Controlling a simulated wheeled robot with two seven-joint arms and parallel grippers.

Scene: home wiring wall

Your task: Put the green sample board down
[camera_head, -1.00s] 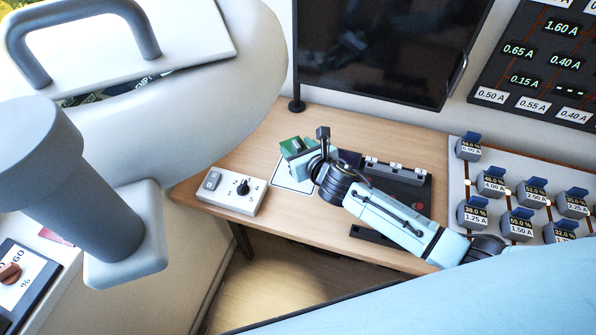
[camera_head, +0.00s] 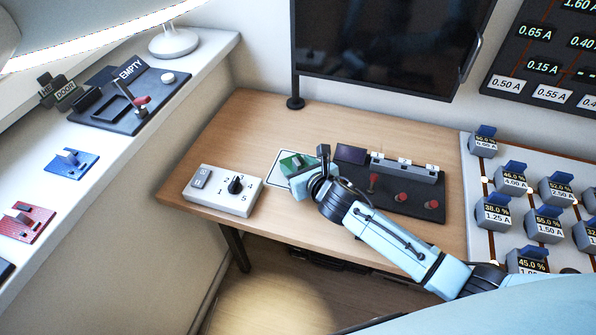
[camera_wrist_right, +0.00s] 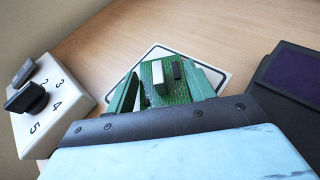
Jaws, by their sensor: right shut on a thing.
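The green sample board (camera_head: 291,162) is in my right gripper (camera_head: 298,172), over the white square with a black outline (camera_head: 277,180) on the wooden table. In the right wrist view the board (camera_wrist_right: 165,82) sits between the two green-faced fingers, with a white block and a dark part on its face. The outlined square (camera_wrist_right: 208,73) shows around and behind it. I cannot tell whether the board touches the table. The right fingers are shut on the board. My left gripper is not in view.
A white box with a dial (camera_head: 222,190) stands left of the square. A dark panel with red knobs (camera_head: 408,197) lies to its right. A monitor (camera_head: 385,45) stands behind. A white shelf (camera_head: 200,62) holds boards and a dark stand marked EMPTY (camera_head: 130,98).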

